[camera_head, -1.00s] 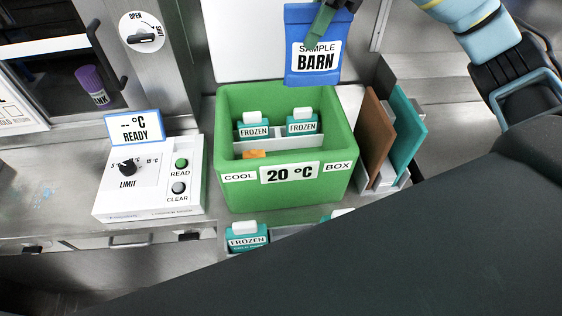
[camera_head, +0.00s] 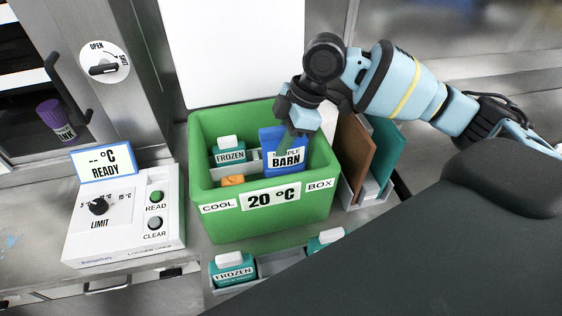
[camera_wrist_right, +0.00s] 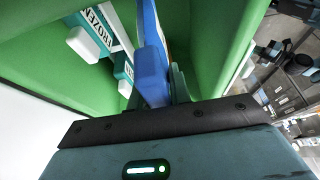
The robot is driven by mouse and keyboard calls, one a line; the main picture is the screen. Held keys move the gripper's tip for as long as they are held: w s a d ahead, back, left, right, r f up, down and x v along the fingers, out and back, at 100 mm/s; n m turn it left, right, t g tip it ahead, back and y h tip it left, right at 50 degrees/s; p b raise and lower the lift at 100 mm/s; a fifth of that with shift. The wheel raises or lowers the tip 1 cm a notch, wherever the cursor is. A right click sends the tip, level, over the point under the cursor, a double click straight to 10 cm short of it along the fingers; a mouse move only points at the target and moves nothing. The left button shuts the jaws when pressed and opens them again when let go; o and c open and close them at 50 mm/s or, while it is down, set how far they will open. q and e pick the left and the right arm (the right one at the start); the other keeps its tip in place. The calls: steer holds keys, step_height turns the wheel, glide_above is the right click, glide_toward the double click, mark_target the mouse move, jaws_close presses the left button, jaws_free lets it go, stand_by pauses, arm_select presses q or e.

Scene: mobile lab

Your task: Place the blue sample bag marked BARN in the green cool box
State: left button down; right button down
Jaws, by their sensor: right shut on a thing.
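The blue sample bag marked BARN (camera_head: 286,160) is inside the green cool box (camera_head: 270,222), in its right half, roughly upright with its label facing me. My right gripper (camera_head: 290,138) is shut on the bag's top edge from above. In the right wrist view the blue bag (camera_wrist_right: 150,70) stands between the fingers, with the green walls of the box (camera_wrist_right: 215,35) around it. Whether the bag touches the box floor cannot be told. The cool box's label reads 20 °C. My left gripper is not in view.
A FROZEN pack (camera_head: 229,153) and an orange item (camera_head: 232,181) are in the box's left part. More FROZEN packs (camera_head: 233,270) stand in front. A temperature reader (camera_head: 120,220) is on the left. Brown and teal folders (camera_head: 355,155) stand close on the right.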

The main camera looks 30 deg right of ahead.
mark_target(283, 163)
steer(key=shift+f, duration=3.8)
steer(key=c, duration=1.3)
jaws_free()
steer(key=v, duration=1.2)
steer(key=shift+d, duration=0.1)
